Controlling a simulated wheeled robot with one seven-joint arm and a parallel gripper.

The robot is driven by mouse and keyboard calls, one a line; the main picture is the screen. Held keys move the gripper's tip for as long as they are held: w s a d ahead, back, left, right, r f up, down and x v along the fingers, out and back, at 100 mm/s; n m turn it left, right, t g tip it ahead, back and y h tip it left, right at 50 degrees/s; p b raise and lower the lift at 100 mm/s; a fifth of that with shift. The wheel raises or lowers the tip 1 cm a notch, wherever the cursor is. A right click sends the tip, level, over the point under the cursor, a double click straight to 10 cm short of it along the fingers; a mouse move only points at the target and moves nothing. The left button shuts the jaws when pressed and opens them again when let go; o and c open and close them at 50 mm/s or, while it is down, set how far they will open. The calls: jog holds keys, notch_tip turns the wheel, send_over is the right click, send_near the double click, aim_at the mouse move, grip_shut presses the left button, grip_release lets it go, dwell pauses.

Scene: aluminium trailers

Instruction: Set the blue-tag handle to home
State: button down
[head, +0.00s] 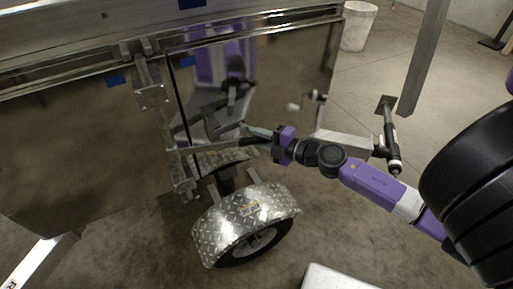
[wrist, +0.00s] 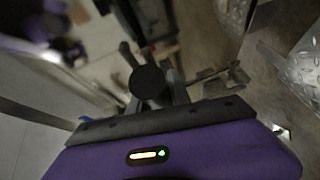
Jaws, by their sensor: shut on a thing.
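Blue tags are stuck on the trailer's side: one (head: 187,61) near the door's top left, one (head: 115,81) left of the upright latch post, and one at the top edge. My gripper (head: 250,131) is at the side panel, right of the post and above the wheel fender. It is shut on a slim handle (head: 228,128), mostly hidden by the fingers and mixed with reflections. Which tag belongs to this handle I cannot tell. In the wrist view, my gripper (wrist: 155,80) is dark and blurred, and the held part is not clear.
The diamond-plate fender (head: 240,215) and wheel stand just below my gripper. The upright metal post (head: 160,115) is to the left. The shiny panel (head: 285,80) mirrors my arm. A white bucket (head: 358,26) stands behind, with open concrete floor at the right.

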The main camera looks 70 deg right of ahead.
jog(key=shift+w+d+n+y+b, duration=0.9)
jog(key=shift+w+d+y+b, duration=0.35)
jog(key=shift+w, duration=0.1)
jog(key=c, duration=1.2)
grip_release()
jog(key=shift+s+r+p, duration=0.1)
jog(key=shift+s+r, duration=0.05)
jog(key=shift+s, duration=1.15)
jog(key=shift+s+r+p, duration=0.15)
jog(key=shift+s+r, duration=0.05)
jog(key=shift+s, duration=1.1)
jog(key=shift+s+r+p, duration=0.1)
jog(key=shift+s+r, duration=0.05)
jog(key=shift+s, duration=1.15)
jog(key=shift+d, duration=0.1)
